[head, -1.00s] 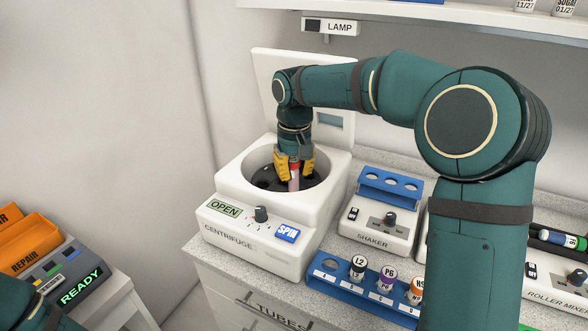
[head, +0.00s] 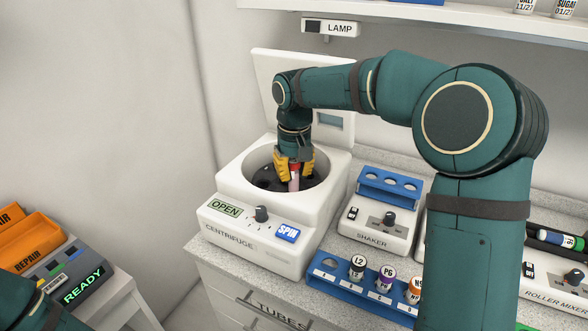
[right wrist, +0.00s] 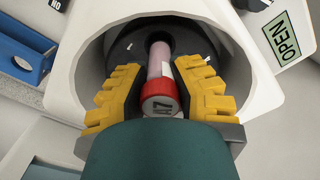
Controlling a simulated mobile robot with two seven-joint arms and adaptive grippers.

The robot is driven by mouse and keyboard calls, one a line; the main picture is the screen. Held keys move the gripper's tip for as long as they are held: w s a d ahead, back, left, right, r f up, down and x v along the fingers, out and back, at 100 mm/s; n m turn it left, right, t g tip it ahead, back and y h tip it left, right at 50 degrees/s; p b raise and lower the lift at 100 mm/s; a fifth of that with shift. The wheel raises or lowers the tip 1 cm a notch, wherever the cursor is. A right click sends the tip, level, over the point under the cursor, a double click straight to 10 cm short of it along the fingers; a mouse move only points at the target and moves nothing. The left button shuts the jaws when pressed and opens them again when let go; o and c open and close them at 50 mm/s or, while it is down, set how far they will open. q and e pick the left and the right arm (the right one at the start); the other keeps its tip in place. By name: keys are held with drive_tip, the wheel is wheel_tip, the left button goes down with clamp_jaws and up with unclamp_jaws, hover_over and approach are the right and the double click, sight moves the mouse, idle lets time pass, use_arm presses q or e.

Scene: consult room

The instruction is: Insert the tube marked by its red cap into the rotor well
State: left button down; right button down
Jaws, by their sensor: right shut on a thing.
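The red-capped tube (head: 294,174) is inside the centrifuge bowl in the head view, roughly upright. My right gripper (head: 294,165) has its yellow fingers around it, pointing down into the bowl. In the right wrist view, the red cap (right wrist: 161,98) lies between the yellow fingers of my right gripper (right wrist: 161,92), and the pink tube body reaches toward the dark rotor (right wrist: 132,45). Whether the tube's lower end is in a well is hidden. The centrifuge (head: 237,236) has its lid raised and its display reads OPEN. My left gripper is out of view; only part of my left arm shows.
The shaker (head: 372,236) with its blue rack (head: 389,187) stands right of the centrifuge. A blue tube rack (head: 340,291) holds several capped tubes in front. The roller mixer (head: 556,289) is at the right. Orange bins (head: 38,245) are at the left. A shelf hangs above.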

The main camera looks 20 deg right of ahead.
sight(294, 186)
drive_tip(key=shift+f, duration=0.3)
drive_tip(key=shift+f+b, duration=1.3)
drive_tip(key=shift+f, duration=0.8)
drive_tip(key=c, duration=0.8)
unclamp_jaws()
drive_tip(key=shift+c, duration=0.2)
drive_tip(key=r, duration=1.2)
drive_tip(key=shift+s, duration=0.2)
